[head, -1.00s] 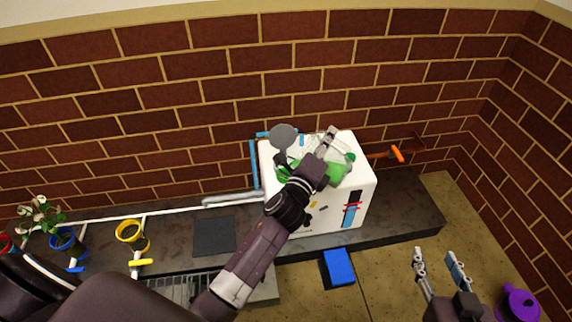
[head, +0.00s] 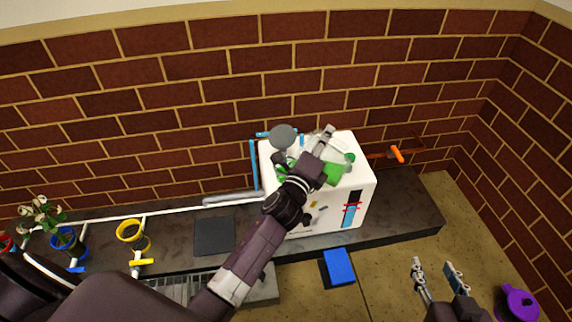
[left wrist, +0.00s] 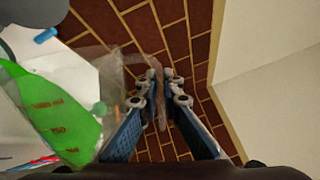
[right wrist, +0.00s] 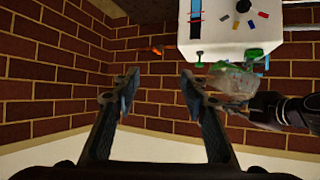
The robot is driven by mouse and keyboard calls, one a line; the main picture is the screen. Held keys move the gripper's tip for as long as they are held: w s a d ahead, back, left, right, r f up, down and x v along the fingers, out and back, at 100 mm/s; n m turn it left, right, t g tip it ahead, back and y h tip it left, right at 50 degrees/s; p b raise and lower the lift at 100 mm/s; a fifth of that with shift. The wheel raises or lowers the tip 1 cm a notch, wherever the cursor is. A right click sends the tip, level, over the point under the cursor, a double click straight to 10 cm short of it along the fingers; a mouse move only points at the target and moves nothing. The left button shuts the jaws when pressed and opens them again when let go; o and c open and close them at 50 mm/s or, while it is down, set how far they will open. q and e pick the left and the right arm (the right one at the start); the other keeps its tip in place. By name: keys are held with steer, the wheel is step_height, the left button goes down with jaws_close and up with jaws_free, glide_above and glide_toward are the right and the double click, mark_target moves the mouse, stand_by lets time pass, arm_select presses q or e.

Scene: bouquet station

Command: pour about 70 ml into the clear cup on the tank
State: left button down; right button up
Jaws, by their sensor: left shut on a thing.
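My left gripper (head: 327,138) is over the white tank (head: 366,180). In the left wrist view it is shut on a thin clear strip, apparently the handle of a clear vessel (left wrist: 100,62). Bright green liquid (left wrist: 55,115) with red measuring marks shows at left there, its surface slanted against the marks. In the right wrist view the clear vessel (right wrist: 236,82) shows beside the left arm. I cannot tell a separate clear cup apart from it; my left arm hides part of the tank top. My right gripper (head: 438,265) is open and empty at the lower right, far from the tank.
The tank carries a blue level gauge (head: 351,210) with red marks. A grey round disc (head: 283,136) stands at its back left. A blue block (head: 339,266) is in front, a purple pot (head: 519,304) at right. A yellow ring (head: 131,231) and potted flowers (head: 41,217) are at left.

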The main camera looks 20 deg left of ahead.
mark_target(341, 157)
steer(key=shift+f, duration=0.1)
arm_select(q)
steer(key=shift+d+f+m+b, duration=0.6)
steer(key=shift+d+f+b, duration=0.05)
steer(key=shift+d+b, duration=0.2)
steer(key=shift+d+f+m+b, duration=0.5)
steer(key=shift+d+m, duration=0.15)
steer(key=shift+m, duration=0.05)
steer(key=shift+d+f+m+b, duration=0.55)
steer(key=shift+d+f+m, duration=0.05)
steer(key=shift+d+f+m+h, duration=0.15)
steer(key=shift+d+m+h, duration=0.2)
steer(key=shift+m, duration=0.15)
arm_select(e)
steer(key=w+a+r+t+y, duration=0.1)
steer(key=r+t, duration=0.4)
steer(key=r, duration=0.4)
steer(key=w+a+r+t+y, duration=0.1)
steer(key=r+t, duration=0.3)
steer(key=r, duration=0.6)
steer(key=shift+w+a+t+y, duration=0.15)
steer(key=shift+a+t+y, duration=0.25)
steer(key=shift+a+y, duration=0.25)
steer(key=shift+d, duration=0.1)
